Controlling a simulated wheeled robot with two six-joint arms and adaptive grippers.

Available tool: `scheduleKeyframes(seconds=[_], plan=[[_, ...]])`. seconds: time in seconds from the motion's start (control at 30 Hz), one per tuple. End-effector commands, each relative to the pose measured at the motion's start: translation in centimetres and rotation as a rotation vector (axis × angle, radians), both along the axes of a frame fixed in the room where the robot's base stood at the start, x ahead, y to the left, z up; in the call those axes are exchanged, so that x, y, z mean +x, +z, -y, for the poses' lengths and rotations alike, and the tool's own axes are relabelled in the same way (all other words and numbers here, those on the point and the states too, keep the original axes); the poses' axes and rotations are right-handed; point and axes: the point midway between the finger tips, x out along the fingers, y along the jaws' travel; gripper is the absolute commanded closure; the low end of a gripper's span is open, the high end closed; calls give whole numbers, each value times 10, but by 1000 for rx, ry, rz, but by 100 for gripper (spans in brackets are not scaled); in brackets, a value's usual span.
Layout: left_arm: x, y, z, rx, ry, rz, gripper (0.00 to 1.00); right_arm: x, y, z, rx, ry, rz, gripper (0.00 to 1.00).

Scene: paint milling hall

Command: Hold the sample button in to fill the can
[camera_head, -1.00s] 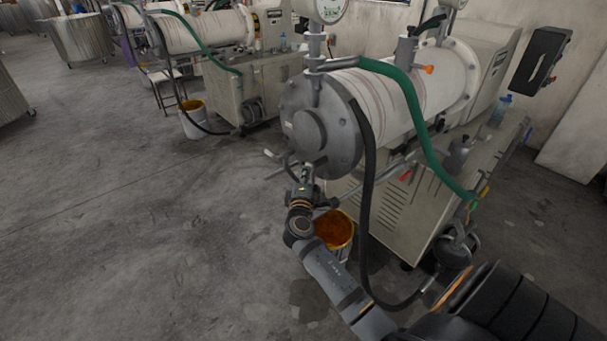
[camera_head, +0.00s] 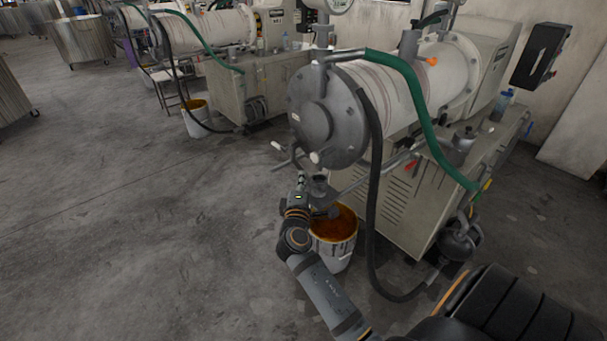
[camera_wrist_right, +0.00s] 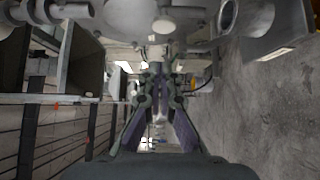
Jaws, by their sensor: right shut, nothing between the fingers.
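My right gripper (camera_head: 299,184) is shut and empty, just below the grey round end plate (camera_head: 318,121) of the nearest mill. In the right wrist view its fingers (camera_wrist_right: 160,82) are together, below the machine's metal parts. Two pale-tipped knobs stick out under the end plate, one at the left (camera_head: 277,145) and one nearer the middle (camera_head: 315,157). I cannot tell which is the sample button. A small grey cup-like part (camera_head: 318,186) sits right beside the gripper; it may be the can, and its inside is unclear. The gripper appears apart from the knobs. My left gripper is not in view.
A white bucket with orange paint (camera_head: 334,238) stands on the floor beside my right forearm. A black hose (camera_head: 374,200) hangs right of it, and a green hose (camera_head: 412,100) runs over the mill. A bar with a red tip (camera_head: 411,166) juts out.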

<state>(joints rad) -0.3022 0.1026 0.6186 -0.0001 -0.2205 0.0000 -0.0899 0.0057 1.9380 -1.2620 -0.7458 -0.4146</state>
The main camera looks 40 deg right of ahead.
Motion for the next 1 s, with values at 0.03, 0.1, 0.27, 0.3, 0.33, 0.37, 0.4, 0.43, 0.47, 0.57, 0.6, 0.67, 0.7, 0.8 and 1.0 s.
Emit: scheduleKeyframes(seconds=[0.03,0.1,0.27,0.3,0.33,0.37,0.4,0.43,0.47,0.57,0.6,0.67,0.7,0.8,1.0], plan=[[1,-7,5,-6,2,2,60,-8,-5,-8,8,1,-1,100],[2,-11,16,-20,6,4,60,-18,-4,-14,6,-2,0,100],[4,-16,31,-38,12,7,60,-30,-2,-27,5,1,0,100],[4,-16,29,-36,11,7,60,-32,-1,-28,4,1,0,100],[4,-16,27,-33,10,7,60,-33,-1,-29,2,1,1,100],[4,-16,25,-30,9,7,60,-34,-1,-29,3,1,0,100],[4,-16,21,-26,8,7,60,-34,-1,-30,2,1,-1,100],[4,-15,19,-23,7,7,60,-34,-1,-30,1,1,0,100],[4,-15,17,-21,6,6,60,-34,0,-30,1,1,0,100],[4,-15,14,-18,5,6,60,-34,0,-30,1,1,0,100],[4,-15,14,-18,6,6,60,-34,0,-30,1,1,0,100],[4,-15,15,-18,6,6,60,-34,0,-30,1,1,0,100],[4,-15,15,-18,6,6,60,-34,0,-30,1,1,0,100],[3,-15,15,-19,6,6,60,-34,0,-30,1,1,0,100],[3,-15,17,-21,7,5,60,-29,-22,-35,33,27,-27,100]])
